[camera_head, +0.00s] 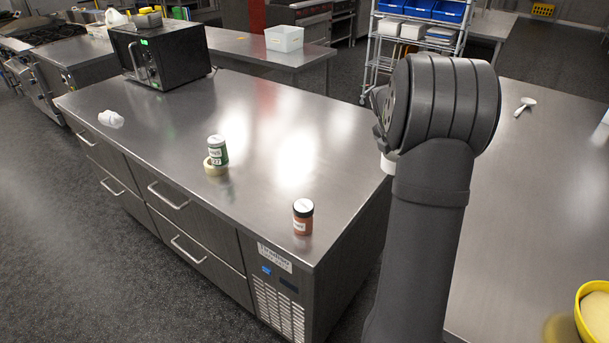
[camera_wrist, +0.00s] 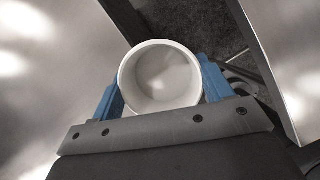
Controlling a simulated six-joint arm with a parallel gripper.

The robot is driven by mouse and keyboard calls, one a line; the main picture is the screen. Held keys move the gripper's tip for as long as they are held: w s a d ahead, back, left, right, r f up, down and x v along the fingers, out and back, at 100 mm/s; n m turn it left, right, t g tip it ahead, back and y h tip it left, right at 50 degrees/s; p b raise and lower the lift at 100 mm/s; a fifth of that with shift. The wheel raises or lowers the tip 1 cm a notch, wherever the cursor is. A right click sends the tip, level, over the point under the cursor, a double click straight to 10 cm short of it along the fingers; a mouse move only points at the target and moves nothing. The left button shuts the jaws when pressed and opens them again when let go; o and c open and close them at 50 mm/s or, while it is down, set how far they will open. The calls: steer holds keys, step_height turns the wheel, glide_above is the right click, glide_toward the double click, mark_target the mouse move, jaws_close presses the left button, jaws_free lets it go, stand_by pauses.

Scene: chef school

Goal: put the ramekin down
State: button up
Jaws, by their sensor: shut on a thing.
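The ramekin (camera_wrist: 160,76) is a white round cup, seen from above in the wrist view. My gripper (camera_wrist: 162,88) is shut on it, with a blue finger on each side of its wall. The inside of the ramekin looks empty. In the head view my dark arm hides most of the gripper, and only a small white part of the ramekin (camera_head: 388,164) shows at the arm's left edge, near the right side of the steel counter (camera_head: 270,130). I cannot tell how high it is above any surface.
A green-labelled jar (camera_head: 218,150) stands by a tape roll (camera_head: 215,168) on the counter. A red-brown jar (camera_head: 303,217) stands near its front corner. A black microwave (camera_head: 160,55) is at the back left. A second steel counter (camera_head: 540,190) with a yellow bowl (camera_head: 583,318) lies right, across a gap.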

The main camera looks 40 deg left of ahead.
steer(key=s+a+n+y, duration=0.3)
steer(key=s+a+n, duration=0.6)
steer(key=s+a, duration=1.45)
steer(key=s+a+f, duration=0.1)
steer(key=a+f, duration=0.1)
steer(key=a, duration=0.1)
steer(key=s+a+f, duration=0.1)
steer(key=a+f, duration=0.1)
steer(key=a, duration=0.2)
steer(key=s+a+f, duration=0.1)
steer(key=a+f, duration=0.1)
steer(key=a, duration=0.2)
steer(key=shift+s+a+f, duration=0.1)
steer(key=shift+s+a, duration=0.1)
steer(key=shift+s, duration=0.2)
steer(key=shift+s+a+f, duration=0.25)
steer(key=shift+a+f, duration=0.1)
steer(key=shift+a, duration=0.05)
steer(key=shift+f, duration=1.9)
steer(key=shift+f, duration=0.15)
steer(key=o, duration=1)
